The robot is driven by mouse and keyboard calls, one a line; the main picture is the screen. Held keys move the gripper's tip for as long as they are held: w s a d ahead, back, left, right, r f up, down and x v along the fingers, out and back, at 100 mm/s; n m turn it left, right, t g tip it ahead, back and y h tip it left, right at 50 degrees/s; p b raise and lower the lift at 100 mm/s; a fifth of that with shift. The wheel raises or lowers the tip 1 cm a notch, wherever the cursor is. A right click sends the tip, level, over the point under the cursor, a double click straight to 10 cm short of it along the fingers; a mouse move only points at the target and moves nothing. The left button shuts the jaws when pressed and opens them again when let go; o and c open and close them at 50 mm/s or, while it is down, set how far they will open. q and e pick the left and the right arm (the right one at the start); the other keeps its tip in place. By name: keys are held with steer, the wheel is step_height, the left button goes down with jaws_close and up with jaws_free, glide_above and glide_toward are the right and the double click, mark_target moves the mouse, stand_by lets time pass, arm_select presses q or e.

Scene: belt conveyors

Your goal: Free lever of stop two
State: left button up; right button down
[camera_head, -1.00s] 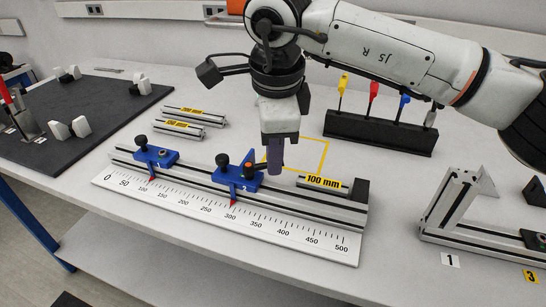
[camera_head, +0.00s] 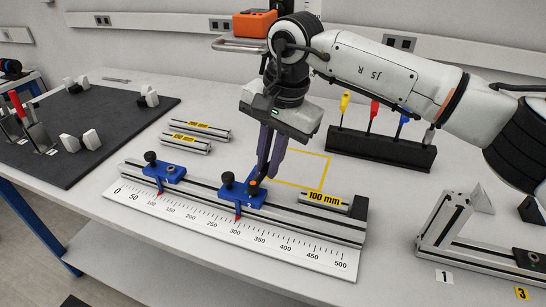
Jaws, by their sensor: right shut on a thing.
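Stop two (camera_head: 238,194) is the right blue stop on the aluminium rail (camera_head: 290,215), with a black knob on its left and a red pointer near 300 on the scale (camera_head: 240,226). Its lever (camera_head: 253,184), dark with an orange part, is at the stop's right end, partly hidden by my right gripper (camera_head: 264,172). The purple fingers of that gripper point down and are shut on the lever. Stop one (camera_head: 166,174) sits further left on the rail, with its pointer near 100. My left gripper is not in view.
A 100 mm block (camera_head: 325,199) lies at the rail's right end. Two labelled bars (camera_head: 199,129) lie behind the rail. A black rack (camera_head: 380,149) with coloured tools stands at the back. A yellow outline (camera_head: 326,170) marks bare table behind the rail.

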steer(key=shift+w+a+n+g+p, duration=0.2)
steer(key=shift+a+n+p, duration=0.2)
steer(key=shift+n, duration=0.6)
steer(key=shift+w+a+n+g+p, duration=0.15)
steer(key=shift+a+n+p, duration=0.2)
steer(key=shift+n, duration=0.65)
steer(key=c, duration=1.8)
jaws_free()
step_height(320, 180, up, 10)
steer(key=d, duration=0.2)
steer(key=shift+s, duration=0.15)
